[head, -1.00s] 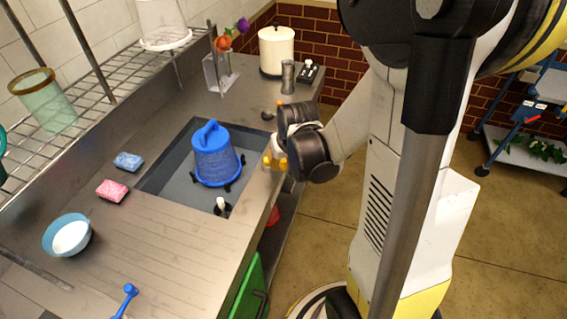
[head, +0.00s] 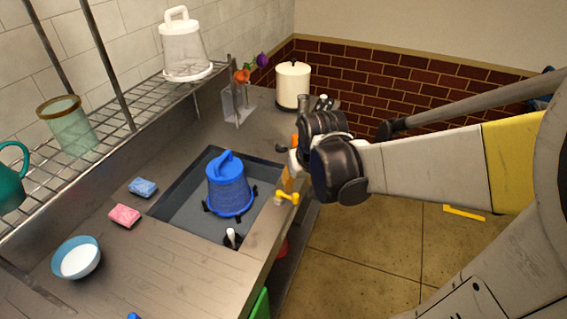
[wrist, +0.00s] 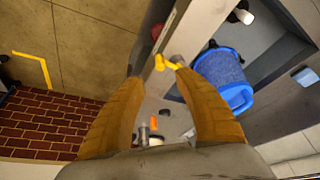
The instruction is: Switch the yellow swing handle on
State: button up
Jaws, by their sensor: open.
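The yellow swing handle (head: 288,197) sits at the sink's front right edge on a small grey fitting. In the wrist view the yellow handle (wrist: 168,63) lies just beyond the fingertips, nearer the right finger. My gripper (wrist: 160,80) has its two orange-brown fingers spread apart, with nothing between them. In the head view my gripper (head: 288,180) is just behind the handle, pointing down to the counter edge. Its fingers are partly hidden by the wrist there. I cannot tell whether a fingertip touches the handle.
A blue bucket (head: 229,190) stands upside down in the sink (head: 185,213). A white-topped knob (head: 231,236) is at the sink's front. A cream canister (head: 293,84) stands behind my wrist. Sponges (head: 125,215) and a bowl (head: 76,259) are at left. Floor (head: 360,250) is open at right.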

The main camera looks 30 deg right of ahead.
jog(key=shift+v, duration=1.45)
